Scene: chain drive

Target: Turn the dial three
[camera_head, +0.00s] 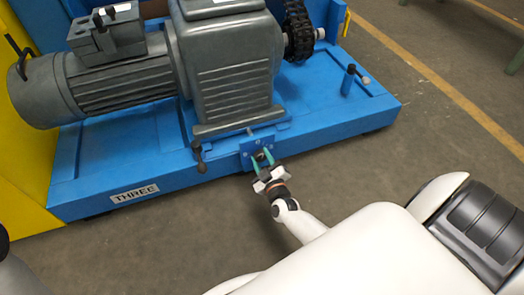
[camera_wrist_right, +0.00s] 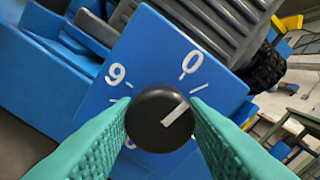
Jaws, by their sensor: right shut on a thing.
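The dial is a round black knob (camera_wrist_right: 158,120) with a white pointer line, on a blue plate (camera_wrist_right: 150,50) with white numbers and tick marks. In the wrist view the 0 is above the knob and the 9 is at upper left; the pointer slants to the upper right. Other numbers are hidden. My right gripper (camera_wrist_right: 160,118) has its two green fingers shut on either side of the knob. In the head view this gripper (camera_head: 262,160) reaches the small blue plate (camera_head: 249,146) on the machine base's front, and the knob is mostly hidden. My left gripper is out of view.
A label reading THREE (camera_head: 134,193) is on the front of the blue base (camera_head: 190,178). A grey motor (camera_head: 105,82) and gearbox (camera_head: 228,65) with a chain sprocket (camera_head: 298,32) stand on it. The floor in front is clear.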

